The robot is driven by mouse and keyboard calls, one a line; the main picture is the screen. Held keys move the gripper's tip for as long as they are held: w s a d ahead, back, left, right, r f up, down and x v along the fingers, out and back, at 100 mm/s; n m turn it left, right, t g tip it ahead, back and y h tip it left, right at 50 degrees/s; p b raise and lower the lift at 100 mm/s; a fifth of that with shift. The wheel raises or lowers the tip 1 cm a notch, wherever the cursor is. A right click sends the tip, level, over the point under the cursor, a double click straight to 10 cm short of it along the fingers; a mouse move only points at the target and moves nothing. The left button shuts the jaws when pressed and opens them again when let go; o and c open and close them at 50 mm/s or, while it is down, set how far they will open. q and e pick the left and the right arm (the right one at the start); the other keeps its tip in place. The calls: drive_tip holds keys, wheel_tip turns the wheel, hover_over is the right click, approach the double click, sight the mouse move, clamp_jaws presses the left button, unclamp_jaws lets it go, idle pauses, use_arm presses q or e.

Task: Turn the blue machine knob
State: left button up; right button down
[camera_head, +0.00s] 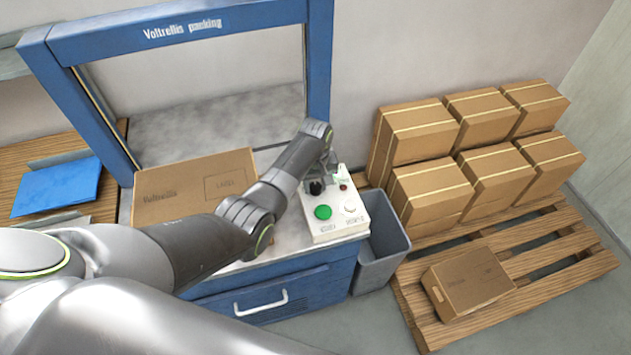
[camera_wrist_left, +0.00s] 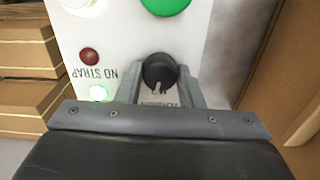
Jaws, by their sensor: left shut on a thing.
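The blue machine (camera_head: 319,60) stands at the back with a white control panel (camera_head: 336,228) at its front right corner. Its dark round knob (camera_head: 316,188) has a pale pointer mark and also shows in the left wrist view (camera_wrist_left: 159,70). My left gripper (camera_head: 325,170) reaches down over the panel. In the left wrist view my left gripper (camera_wrist_left: 160,88) has one finger on each side of the knob and is shut on it. The lettering below the knob is partly hidden between the fingers. My right gripper is not in view.
The panel also has a green button (camera_head: 323,212), a white button (camera_head: 350,208), a red lamp (camera_wrist_left: 89,56) and a glowing green lamp (camera_wrist_left: 98,93). A carton (camera_head: 190,190) lies on the machine's table. A grey bin (camera_head: 383,245) and a pallet (camera_head: 560,250) with cartons stand right.

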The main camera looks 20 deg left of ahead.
sight(315, 186)
use_arm(q)
drive_tip(key=m+p, duration=0.2)
drive_tip(key=m, duration=0.2)
drive_tip(key=shift+r, duration=0.15)
drive_tip(key=m+p, duration=0.1)
drive_tip(key=m, duration=0.4)
drive_tip(key=shift+m, duration=0.4)
drive_tip(key=o, duration=1)
drive_tip(key=shift+r, duration=0.35)
wheel_tip(315, 186, up, 16)
drive_tip(key=shift+r+b, duration=0.25)
drive_tip(key=shift+b, duration=0.05)
